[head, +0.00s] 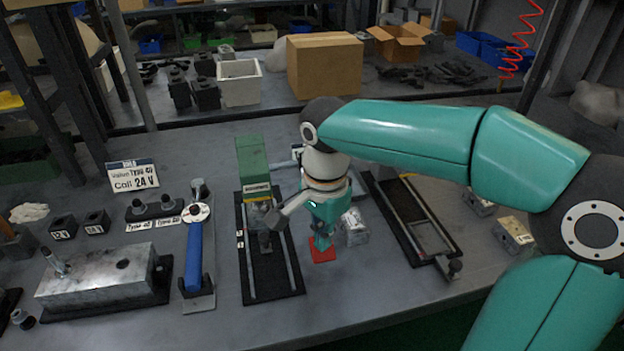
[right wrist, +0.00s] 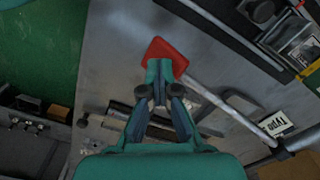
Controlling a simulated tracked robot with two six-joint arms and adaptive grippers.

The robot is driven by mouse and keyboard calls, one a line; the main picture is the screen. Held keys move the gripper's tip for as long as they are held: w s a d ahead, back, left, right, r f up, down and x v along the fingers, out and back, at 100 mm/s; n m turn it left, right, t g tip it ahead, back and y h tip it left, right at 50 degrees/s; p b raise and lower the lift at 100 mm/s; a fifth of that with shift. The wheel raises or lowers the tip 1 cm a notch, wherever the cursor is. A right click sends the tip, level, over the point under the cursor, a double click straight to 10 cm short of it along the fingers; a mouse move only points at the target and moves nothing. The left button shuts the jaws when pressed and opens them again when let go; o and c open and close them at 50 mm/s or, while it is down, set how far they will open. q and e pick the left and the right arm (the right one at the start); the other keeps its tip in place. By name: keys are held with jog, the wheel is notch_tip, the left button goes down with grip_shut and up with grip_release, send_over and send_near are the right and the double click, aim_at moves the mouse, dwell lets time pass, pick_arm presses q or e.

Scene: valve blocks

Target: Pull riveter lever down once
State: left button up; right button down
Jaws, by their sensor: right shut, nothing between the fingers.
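A lever with a flat red end (head: 322,251) shows low, just below my right gripper (head: 321,238) in the head view. In the right wrist view the red end (right wrist: 166,52) sits at the end of a long metal rod (right wrist: 222,103), which runs toward the lower right. My right gripper (right wrist: 159,92) is shut and empty, its fingertips at or just over the near edge of the red end. I cannot tell whether they touch it. The rod is mostly hidden behind my right arm in the head view. My left gripper is not in view.
A green-topped device (head: 252,163) on a black plate stands left of the red end. A rail fixture (head: 410,220) lies to its right. A blue-handled tool (head: 194,257) and a metal block (head: 95,277) stand further left. The table front below the red end is clear.

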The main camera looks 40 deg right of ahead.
notch_tip(320, 180, up, 18)
jog(key=p, duration=1.6)
jog(key=shift+f, duration=0.1)
